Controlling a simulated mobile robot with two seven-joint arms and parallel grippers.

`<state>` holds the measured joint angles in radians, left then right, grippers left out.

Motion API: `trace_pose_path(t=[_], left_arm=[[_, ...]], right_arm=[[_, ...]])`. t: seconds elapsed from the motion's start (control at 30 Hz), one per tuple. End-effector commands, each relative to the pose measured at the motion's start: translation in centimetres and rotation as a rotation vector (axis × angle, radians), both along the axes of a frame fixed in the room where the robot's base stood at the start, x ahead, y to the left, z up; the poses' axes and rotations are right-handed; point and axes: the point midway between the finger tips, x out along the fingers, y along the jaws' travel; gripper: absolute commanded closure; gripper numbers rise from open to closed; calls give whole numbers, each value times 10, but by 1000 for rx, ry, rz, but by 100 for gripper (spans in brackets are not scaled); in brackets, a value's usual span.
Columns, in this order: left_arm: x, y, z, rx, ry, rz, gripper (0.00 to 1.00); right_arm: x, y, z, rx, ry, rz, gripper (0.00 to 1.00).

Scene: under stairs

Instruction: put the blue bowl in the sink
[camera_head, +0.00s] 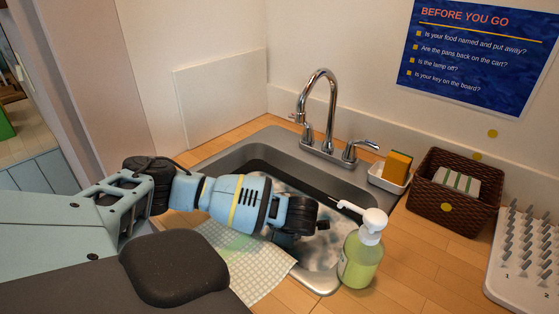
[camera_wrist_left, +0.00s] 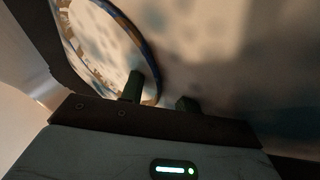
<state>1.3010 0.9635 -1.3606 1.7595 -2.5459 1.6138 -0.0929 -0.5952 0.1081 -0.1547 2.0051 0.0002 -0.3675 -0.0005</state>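The sink (camera_head: 217,163) is a steel basin with patches of white and bluish foam or water inside. My left gripper (camera_head: 316,222) reaches in from the left over the sink, pointing right. In the left wrist view a bowl with a blue rim (camera_wrist_left: 141,42) and a pale patterned inside shows at the upper left. My left fingers (camera_wrist_left: 160,96) are apart, with the rim's near end between them; I cannot tell whether they touch it. I cannot make out the bowl in the head view, where my gripper covers part of the basin. My right gripper is out of view.
A green soap bottle (camera_head: 361,259) stands at the sink's front right edge, close to my left gripper. The faucet (camera_head: 320,110) rises behind. A sponge holder (camera_head: 389,180), a wicker basket (camera_head: 484,211) and a white pegged rack (camera_head: 525,262) stand right. A checked cloth (camera_head: 245,262) lies in front.

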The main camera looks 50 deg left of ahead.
Motion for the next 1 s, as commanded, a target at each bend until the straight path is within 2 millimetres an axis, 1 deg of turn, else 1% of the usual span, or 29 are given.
trace_pose_path(t=[0.07,0.17,0.4,0.5,0.7,1.0], left_arm=[[0,0,6,0,-2,0,69],[-2,-8,14,-2,-4,-2,69],[-9,-28,46,-1,-4,-3,69],[-11,-35,56,-2,-2,-2,69],[-14,-41,64,-1,-1,0,69],[-14,-41,64,0,0,0,69]], right_arm=[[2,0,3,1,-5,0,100],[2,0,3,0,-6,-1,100],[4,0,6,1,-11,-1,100],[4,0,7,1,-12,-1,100],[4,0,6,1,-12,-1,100],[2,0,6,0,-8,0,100]])
